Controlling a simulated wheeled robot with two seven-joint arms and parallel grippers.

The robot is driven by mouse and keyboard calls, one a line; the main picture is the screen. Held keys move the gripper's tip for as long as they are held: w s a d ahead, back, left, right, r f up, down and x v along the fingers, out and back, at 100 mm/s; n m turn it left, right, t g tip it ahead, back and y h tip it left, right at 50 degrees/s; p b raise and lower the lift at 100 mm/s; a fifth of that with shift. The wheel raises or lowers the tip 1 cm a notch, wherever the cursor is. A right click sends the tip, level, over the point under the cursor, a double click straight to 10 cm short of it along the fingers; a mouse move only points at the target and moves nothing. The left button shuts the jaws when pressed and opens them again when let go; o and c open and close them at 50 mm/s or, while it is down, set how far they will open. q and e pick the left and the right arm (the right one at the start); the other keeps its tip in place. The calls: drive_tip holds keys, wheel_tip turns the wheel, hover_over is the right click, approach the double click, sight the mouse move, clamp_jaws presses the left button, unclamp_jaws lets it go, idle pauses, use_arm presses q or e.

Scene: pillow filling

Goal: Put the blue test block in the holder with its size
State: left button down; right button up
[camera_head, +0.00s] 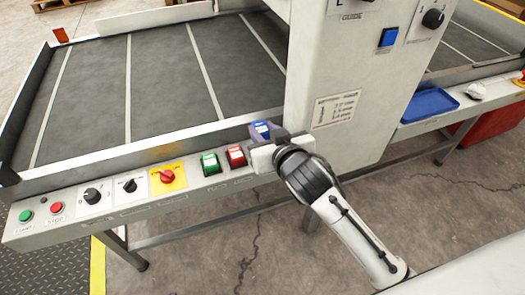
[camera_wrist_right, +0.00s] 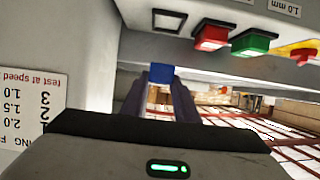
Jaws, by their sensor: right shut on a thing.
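The blue test block (camera_head: 262,129) is between the fingers of my right gripper (camera_head: 264,138), which is shut on it. It also shows in the right wrist view (camera_wrist_right: 161,72), held at the fingertips. The block is near the front rail, beside the grey machine housing. A green block (camera_head: 210,163) and a red block (camera_head: 236,156) sit in the rail to its left. In the wrist view, an empty square holder (camera_wrist_right: 169,20) lies beside the red block, apart from the blue block. My gripper hides that spot in the head view. My left gripper is not in view.
The front rail also carries a red knob on a yellow plate (camera_head: 168,177), black dials and buttons. The machine housing (camera_head: 330,60) stands close to my right gripper. A blue tray (camera_head: 430,103) lies further right. The grey conveyor bed (camera_head: 150,80) behind the rail is clear.

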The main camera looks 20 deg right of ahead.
wheel_tip(320, 180, down, 3)
drive_tip(key=shift+f, duration=0.1)
wheel_tip(320, 180, down, 4)
drive_tip(key=shift+r+b, duration=0.25)
drive_tip(key=shift+b, duration=0.4)
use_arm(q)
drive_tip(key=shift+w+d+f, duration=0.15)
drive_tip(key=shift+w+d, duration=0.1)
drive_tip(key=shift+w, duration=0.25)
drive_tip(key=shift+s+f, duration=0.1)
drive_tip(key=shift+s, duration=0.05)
use_arm(e)
drive_tip(key=o, duration=1.1)
drive_tip(key=shift+f, duration=0.1)
drive_tip(key=shift+c, duration=0.2)
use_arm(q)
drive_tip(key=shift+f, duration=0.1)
